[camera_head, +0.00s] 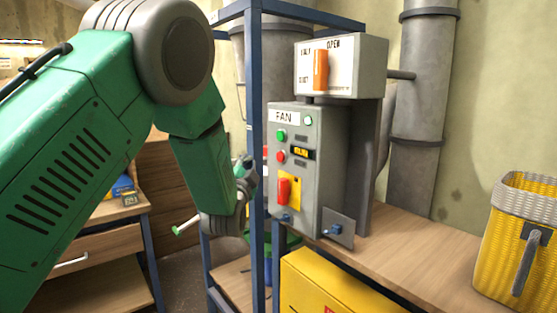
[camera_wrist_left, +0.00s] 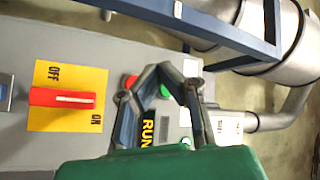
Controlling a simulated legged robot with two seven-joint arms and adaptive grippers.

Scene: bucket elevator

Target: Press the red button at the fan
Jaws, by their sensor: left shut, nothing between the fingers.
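The fan box (camera_head: 310,180) is a grey cabinet with a "FAN" label, standing at the end of the wooden bench. Its red button (camera_head: 281,156) sits below a green button (camera_head: 282,134) and left of a yellow-lettered display (camera_head: 302,153). My left gripper (camera_head: 246,164) is just left of the box's front, near the red button's height. In the left wrist view the gripper (camera_wrist_left: 160,70) is shut and empty, its fingers partly covering the panel. The red button (camera_wrist_left: 130,82) shows beside one finger, partly hidden; the green button (camera_wrist_left: 164,91) shows between the fingers. Contact cannot be told. My right gripper is out of view.
A red rotary switch (camera_head: 284,191) on a yellow plate is lower on the box; it also shows in the wrist view (camera_wrist_left: 62,97). A blue frame post (camera_head: 255,150) stands close to my gripper. A box with an orange lever (camera_head: 320,70) is above. A yellow basket (camera_head: 500,250) stands right.

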